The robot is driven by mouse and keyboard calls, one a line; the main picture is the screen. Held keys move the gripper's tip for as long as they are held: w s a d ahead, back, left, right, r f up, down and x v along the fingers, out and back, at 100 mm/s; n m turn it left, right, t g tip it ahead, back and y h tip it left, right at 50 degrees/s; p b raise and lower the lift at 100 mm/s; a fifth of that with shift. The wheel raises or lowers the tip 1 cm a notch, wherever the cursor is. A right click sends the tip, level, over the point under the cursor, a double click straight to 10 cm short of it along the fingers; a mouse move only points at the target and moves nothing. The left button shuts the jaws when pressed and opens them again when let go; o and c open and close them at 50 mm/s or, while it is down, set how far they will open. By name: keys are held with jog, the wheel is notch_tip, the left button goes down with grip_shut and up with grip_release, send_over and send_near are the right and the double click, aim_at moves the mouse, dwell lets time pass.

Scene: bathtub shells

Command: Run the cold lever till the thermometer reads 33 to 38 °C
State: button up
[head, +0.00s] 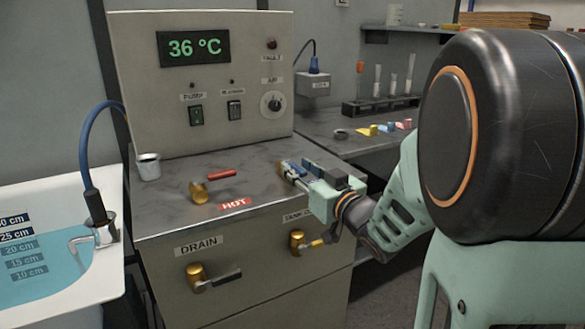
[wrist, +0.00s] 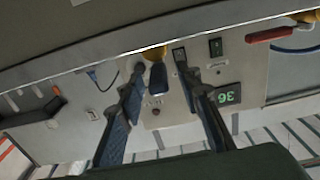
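The thermometer display (head: 195,47) on the upright panel reads 36 °C in green; its digits also show in the wrist view (wrist: 228,97). My gripper (head: 287,170) is over the right part of the counter. In the wrist view its two fingers (wrist: 158,65) are apart, with the dark blue cold lever (wrist: 158,77) and its brass hub (wrist: 154,53) between them. Gaps show on both sides of the lever. In the head view the gripper hides most of this lever. The red hot lever (head: 221,174) lies left of it, above the HOT label (head: 234,204).
The tub (head: 60,300) at left holds blue water beside a depth scale (head: 22,250). A cup (head: 148,167) stands on the counter's left edge. The drain lever (head: 217,281) and another brass-hubbed lever (head: 300,243) are on the cabinet front. A tube rack (head: 380,106) stands behind right.

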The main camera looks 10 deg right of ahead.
grip_shut()
